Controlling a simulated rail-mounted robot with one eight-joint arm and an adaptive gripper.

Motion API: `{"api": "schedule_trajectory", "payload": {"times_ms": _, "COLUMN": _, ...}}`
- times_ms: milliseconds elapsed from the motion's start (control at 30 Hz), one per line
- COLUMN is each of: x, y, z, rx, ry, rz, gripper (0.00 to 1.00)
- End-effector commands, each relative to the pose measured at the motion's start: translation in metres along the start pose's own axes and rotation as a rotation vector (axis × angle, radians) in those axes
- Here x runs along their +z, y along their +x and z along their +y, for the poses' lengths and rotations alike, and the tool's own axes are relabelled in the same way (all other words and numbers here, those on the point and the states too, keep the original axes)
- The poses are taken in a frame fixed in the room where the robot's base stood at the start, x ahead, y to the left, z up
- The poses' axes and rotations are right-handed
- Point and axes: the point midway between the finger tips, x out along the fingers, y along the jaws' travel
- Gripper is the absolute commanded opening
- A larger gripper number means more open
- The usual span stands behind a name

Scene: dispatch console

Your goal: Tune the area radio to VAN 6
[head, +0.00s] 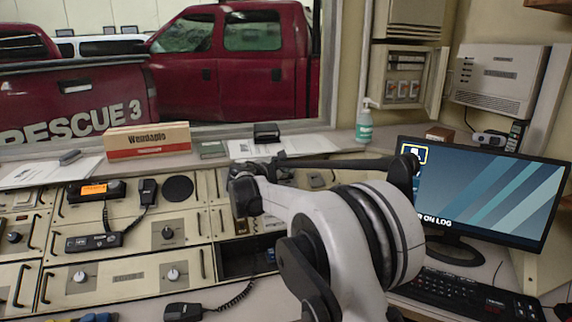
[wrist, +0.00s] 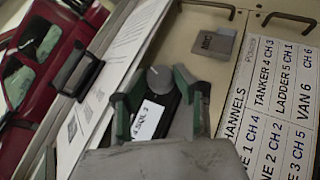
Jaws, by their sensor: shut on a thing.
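In the wrist view my gripper (wrist: 160,92) has its green-edged fingers on either side of a round grey knob (wrist: 160,78) and is shut on it. A white label (wrist: 147,118) with small print lies just below the knob, between the fingers; I cannot read it for certain. A white channel card (wrist: 276,100) is on the panel to the right and shows VAN 6 as CH 6. The knob's pointer and setting cannot be made out. In the head view my arm hides this part of the console, and the fingers cannot be told apart there.
White papers (wrist: 108,65) and a dark object (wrist: 78,74) lie to the left in the wrist view. A small grey plate (wrist: 214,42) and metal handles are on the panel. In the head view, a monitor (head: 500,195) and keyboard (head: 465,295) stand at right, a desk radio (head: 95,190) at left.

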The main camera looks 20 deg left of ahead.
Motion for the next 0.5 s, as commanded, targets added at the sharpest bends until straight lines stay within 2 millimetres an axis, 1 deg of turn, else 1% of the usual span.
{"api": "schedule_trajectory", "payload": {"times_ms": 33, "x": 0.0011, "y": -0.0009, "z": 0.0035, "rx": -0.037, "ry": 0.023, "rz": -0.001, "gripper": 0.01}}
{"api": "schedule_trajectory", "payload": {"times_ms": 200, "x": 0.002, "y": -0.0002, "z": 0.0053, "rx": -0.166, "ry": 0.104, "rz": -0.012, "gripper": 0.01}}
{"api": "schedule_trajectory", "payload": {"times_ms": 500, "x": 0.0017, "y": 0.0005, "z": 0.007, "rx": -0.316, "ry": 0.199, "rz": -0.022, "gripper": 0.01}}
